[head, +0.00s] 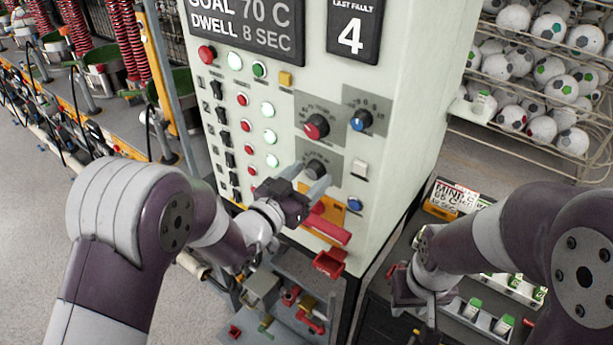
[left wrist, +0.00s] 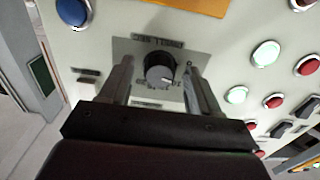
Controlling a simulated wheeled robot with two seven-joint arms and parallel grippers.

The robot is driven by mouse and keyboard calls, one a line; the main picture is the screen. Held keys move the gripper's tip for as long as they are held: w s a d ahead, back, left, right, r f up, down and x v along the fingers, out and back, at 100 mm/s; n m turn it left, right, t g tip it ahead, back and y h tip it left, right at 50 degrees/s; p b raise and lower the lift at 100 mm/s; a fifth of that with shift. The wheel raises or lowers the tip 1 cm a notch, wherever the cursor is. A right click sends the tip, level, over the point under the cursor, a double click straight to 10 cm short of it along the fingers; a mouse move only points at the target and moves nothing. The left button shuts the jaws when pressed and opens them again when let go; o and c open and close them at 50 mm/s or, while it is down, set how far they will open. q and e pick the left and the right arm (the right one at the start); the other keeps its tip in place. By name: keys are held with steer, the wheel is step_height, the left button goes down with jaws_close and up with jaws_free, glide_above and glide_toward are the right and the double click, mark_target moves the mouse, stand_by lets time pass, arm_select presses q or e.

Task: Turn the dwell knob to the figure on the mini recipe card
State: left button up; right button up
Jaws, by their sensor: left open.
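The dwell knob (head: 314,167) is a dark round knob on a grey plate, low on the press's pale front panel. In the left wrist view the dwell knob (left wrist: 160,69) shows a pale pointer mark, and its plate's lettering is upside down. My left gripper (head: 309,178) is open at the panel; its two fingers (left wrist: 160,85) stand on either side of the knob with gaps. The mini recipe card (head: 453,197) is at the right, partly behind my right arm; "65 C" is readable, the line below is small. My right gripper (head: 418,305) is low at right, its fingers unclear.
A sign (head: 246,25) reads goal 70 C, dwell 8 sec. A red-pointed knob (head: 316,127) and a blue knob (head: 360,121) sit above the dwell knob. Lit buttons and black switches line the panel's left. A red handle (head: 327,229) juts out below. Balls fill racks (head: 530,75) at right.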

arm_select(q)
steer(key=c, duration=1)
steer(key=m+b, duration=0.2)
steer(key=b, duration=0.1)
steer(key=m+b, duration=0.2)
steer(key=b, duration=0.2)
steer(key=shift+f+m, duration=0.3)
steer(key=shift+f, duration=0.1)
steer(key=shift+c, duration=0.2)
steer(key=shift+r+m+b, duration=0.3)
steer(key=shift+m+b, duration=0.15)
steer(key=shift+m, duration=0.05)
steer(key=shift+r, duration=0.1)
steer(key=o, duration=1)
steer(key=shift+o, duration=0.2)
steer(key=shift+s+a, duration=0.1)
